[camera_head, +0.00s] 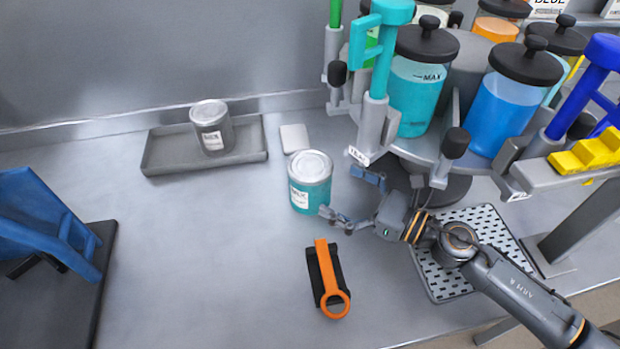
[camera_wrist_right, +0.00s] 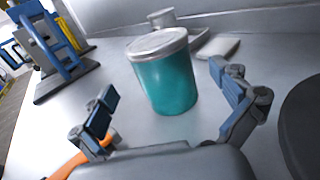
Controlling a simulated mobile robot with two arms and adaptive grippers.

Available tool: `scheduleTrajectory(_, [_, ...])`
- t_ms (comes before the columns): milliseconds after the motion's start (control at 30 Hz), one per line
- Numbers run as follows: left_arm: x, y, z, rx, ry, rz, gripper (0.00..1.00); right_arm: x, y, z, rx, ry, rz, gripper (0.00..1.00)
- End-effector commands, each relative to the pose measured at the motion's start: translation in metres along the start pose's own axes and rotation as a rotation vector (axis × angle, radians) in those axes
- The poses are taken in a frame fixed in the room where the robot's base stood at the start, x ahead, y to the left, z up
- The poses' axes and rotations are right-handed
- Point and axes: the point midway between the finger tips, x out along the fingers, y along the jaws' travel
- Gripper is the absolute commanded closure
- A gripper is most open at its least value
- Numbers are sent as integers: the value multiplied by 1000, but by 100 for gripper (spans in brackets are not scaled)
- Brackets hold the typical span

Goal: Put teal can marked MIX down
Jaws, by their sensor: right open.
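The teal can (camera_head: 311,184) has a silver lid and a white label, and stands upright on the grey counter in the head view. It also shows in the right wrist view (camera_wrist_right: 165,75), ahead of the fingers. My right gripper (camera_head: 347,196) is open, just right of the can, with its fingers spread and pointing toward it. In the wrist view the can stands beyond the two fingertips (camera_wrist_right: 168,95), with counter showing between it and the fingers. The gripper holds nothing. My left gripper is not in view.
A grey can (camera_head: 212,128) sits in a grey tray (camera_head: 160,152) at the back left. A white pad (camera_head: 294,138) lies behind the teal can. An orange ring-handled tool (camera_head: 327,276) lies in front. A carousel with jars (camera_head: 410,92) stands right. A blue device (camera_head: 48,225) is left. The centre-left counter is clear.

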Motion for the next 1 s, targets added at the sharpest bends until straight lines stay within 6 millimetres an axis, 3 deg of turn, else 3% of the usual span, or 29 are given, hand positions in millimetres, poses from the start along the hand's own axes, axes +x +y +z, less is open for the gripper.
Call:
scheduleTrajectory(400, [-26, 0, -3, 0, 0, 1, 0, 49, -2, 2, 1, 0, -1, 0])
scheduleTrajectory(700, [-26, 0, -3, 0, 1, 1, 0, 55, -1, -1, 0, 2, -1, 0])
scheduleTrajectory(1000, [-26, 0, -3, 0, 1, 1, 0, 54, -1, -1, 0, 2, -1, 59])
